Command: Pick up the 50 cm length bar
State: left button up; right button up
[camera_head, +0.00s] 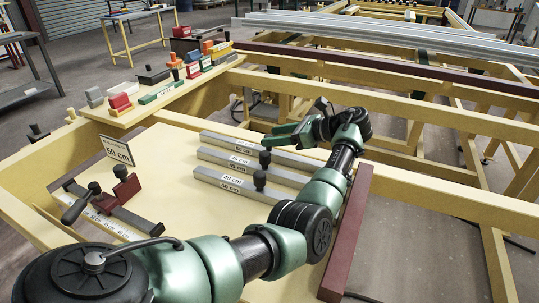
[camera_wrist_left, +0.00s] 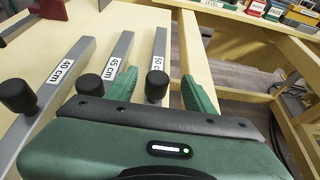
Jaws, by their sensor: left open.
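The 50 cm bar (camera_head: 218,140) is a grey bar with a white label and a black knob, the farthest of three bars on the pale table. It also shows in the left wrist view (camera_wrist_left: 161,43), with its knob between my green fingers. My left gripper (camera_wrist_left: 160,78) is open and straddles the bar near the knob end. Whether the fingers touch the bar cannot be told. In the head view, the gripper (camera_head: 280,135) is at the bar's right part and partly hides it. My right gripper is not in view.
The 45 cm bar (camera_wrist_left: 117,58) and 40 cm bar (camera_wrist_left: 68,65) lie beside it. A measuring fixture (camera_head: 125,212) and a 50 cm sign (camera_head: 117,150) are at left. A dark red beam (camera_head: 347,232) edges the table at right. Colored blocks stand on a back shelf (camera_head: 125,118).

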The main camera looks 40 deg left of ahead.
aim_at(261, 148)
pick_arm(q)
jog(key=x, duration=0.5)
jog(key=shift+s+a+f+p, duration=0.1)
jog(key=shift+s+f+p, duration=0.1)
jog(key=shift+p, duration=0.1)
grip_shut()
jog(key=shift+r, duration=0.2)
dwell(0.9)
